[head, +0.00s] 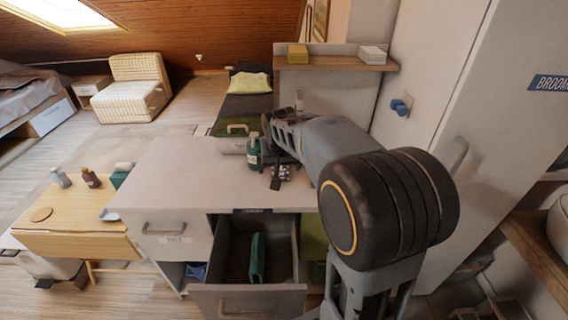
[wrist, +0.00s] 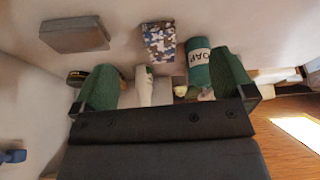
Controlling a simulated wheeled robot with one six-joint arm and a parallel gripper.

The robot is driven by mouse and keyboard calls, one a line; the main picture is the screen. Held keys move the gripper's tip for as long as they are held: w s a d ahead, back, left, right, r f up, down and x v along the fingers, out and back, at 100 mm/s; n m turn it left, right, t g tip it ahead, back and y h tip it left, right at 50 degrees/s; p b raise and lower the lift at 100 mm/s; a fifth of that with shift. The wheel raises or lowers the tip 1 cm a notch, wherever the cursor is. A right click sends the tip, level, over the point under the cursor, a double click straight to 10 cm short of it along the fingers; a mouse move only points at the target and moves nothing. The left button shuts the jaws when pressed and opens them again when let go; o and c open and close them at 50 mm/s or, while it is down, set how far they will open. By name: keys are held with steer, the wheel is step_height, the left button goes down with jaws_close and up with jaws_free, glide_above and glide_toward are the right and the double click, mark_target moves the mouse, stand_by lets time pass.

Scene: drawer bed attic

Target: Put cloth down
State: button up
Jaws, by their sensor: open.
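My gripper (head: 275,132) is above the far part of the white counter (head: 175,172). In the wrist view its two green fingers (wrist: 165,82) stand wide apart, with nothing clearly held between them. A blue-grey patterned thing (wrist: 158,42), possibly the folded cloth, lies beyond the fingertips on the pale surface. It shows small next to a dark item in the head view (head: 285,172). A green soap bottle (wrist: 200,65) stands beside it; it also shows in the head view (head: 253,152). A blue cloth-like thing (head: 196,271) lies in the compartment under the counter.
The drawer (head: 249,302) below the counter is pulled out, with a green item (head: 257,260) inside. A wooden side table (head: 75,212) with bottles stands at left. A tall white cabinet (head: 480,90) limits the right side. The counter's left part is clear.

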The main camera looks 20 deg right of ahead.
steer(key=m, duration=0.1)
glide_toward(280, 173)
steer(key=x, duration=0.4)
steer(key=shift+d+p, duration=0.25)
steer(key=shift+p, duration=0.15)
steer(key=shift+p+x, duration=0.4)
steer(key=shift+x, duration=2.75)
steer(key=shift+a, duration=0.15)
steer(key=shift+c, duration=0.5)
steer(key=c, duration=0.9)
steer(key=shift+c, duration=0.2)
steer(key=shift+r, duration=0.1)
